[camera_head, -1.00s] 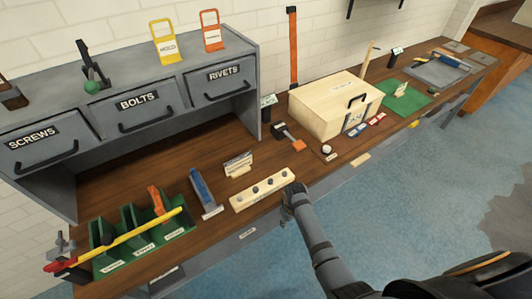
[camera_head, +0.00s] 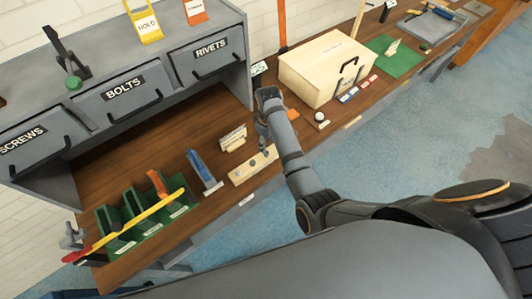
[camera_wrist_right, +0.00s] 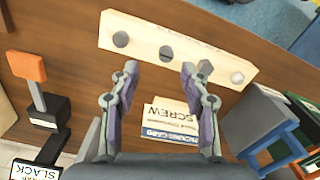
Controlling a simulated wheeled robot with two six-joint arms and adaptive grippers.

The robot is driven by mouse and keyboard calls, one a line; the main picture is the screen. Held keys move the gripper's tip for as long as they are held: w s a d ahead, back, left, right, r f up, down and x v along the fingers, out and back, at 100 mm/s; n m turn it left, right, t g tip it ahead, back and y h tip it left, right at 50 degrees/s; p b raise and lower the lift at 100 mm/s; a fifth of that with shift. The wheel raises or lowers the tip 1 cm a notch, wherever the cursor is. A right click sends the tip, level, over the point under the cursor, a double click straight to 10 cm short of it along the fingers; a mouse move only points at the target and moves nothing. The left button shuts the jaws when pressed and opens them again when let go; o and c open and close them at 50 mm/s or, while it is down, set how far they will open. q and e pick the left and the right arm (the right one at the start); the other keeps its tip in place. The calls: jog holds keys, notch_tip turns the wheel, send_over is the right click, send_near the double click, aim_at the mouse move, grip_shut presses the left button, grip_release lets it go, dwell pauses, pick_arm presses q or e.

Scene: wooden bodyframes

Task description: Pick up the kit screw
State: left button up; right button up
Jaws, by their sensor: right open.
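A pale wooden block (camera_head: 240,176) holding several small fasteners lies near the bench's front edge. In the right wrist view the block (camera_wrist_right: 141,32) carries a round dark head (camera_wrist_right: 121,39), another dark head (camera_wrist_right: 165,54), a grey hex-shaped head (camera_wrist_right: 205,67) and a pale round one (camera_wrist_right: 238,78). I cannot tell which is the kit screw. A card reading "SCREW" (camera_wrist_right: 172,112) stands beside the block; it also shows in the head view (camera_head: 233,138). My right gripper (camera_wrist_right: 159,69) is open and empty above the card and block, its fingertips pointing towards the block. My left gripper is out of view.
Green bins (camera_head: 145,214) with a yellow-red bar across them stand at the left. A blue-grey holder (camera_head: 205,172) stands left of the block. A wooden box (camera_head: 322,68) is to the right. An orange-topped tool (camera_wrist_right: 28,67) stands beside the gripper.

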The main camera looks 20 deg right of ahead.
aim_at(267, 154)
jog(key=f, duration=0.1)
jog(key=f+p, duration=0.1)
jog(key=f, duration=0.2)
jog(key=shift+s+a+f, duration=0.25)
jog(key=shift+s+f, duration=0.05)
jog(key=shift+s, duration=0.1)
jog(key=shift+w+f, duration=0.1)
jog(key=shift+f, duration=0.15)
grip_shut()
